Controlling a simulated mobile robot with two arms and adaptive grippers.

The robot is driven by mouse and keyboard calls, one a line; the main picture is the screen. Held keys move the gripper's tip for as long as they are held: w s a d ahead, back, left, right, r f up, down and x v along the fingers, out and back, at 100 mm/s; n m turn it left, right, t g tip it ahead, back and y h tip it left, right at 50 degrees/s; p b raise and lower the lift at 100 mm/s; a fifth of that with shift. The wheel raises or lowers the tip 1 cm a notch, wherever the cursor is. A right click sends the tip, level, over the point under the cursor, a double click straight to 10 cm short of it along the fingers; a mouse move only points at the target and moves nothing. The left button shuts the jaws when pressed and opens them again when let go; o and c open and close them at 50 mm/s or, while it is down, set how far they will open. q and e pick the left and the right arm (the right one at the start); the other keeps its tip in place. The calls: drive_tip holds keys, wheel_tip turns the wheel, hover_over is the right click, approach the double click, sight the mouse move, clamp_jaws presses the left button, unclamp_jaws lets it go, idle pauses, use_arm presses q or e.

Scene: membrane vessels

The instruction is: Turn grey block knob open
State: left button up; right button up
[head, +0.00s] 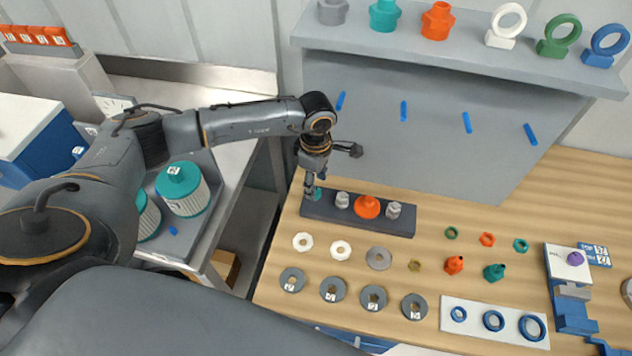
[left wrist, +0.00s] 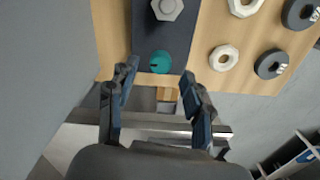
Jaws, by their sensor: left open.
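The long dark grey block (head: 330,212) lies on the wooden table below the grey panel. It carries a teal knob (head: 316,194) at its left end, an orange knob (head: 367,208) and two grey hex fittings. My left gripper (head: 311,186) is just above the teal knob and partly hides it. In the left wrist view, the teal knob (left wrist: 160,61) shows a dark slot on top and sits near the line between the open fingertips (left wrist: 158,74). Contact with the fingers cannot be told. My right gripper is not in view.
White and grey rings (head: 340,249) lie in front of the block. Small nuts and fittings (head: 454,265) lie to the right. A grey shelf (head: 440,55) with coloured parts overhangs behind. Teal-lidded vessels (head: 183,190) stand in a tray at left.

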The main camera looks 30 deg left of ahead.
use_arm(q)
drive_tip(key=shift+f+p, duration=0.35)
drive_tip(key=shift+f, duration=1.2)
drive_tip(key=shift+c, duration=0.2)
clamp_jaws()
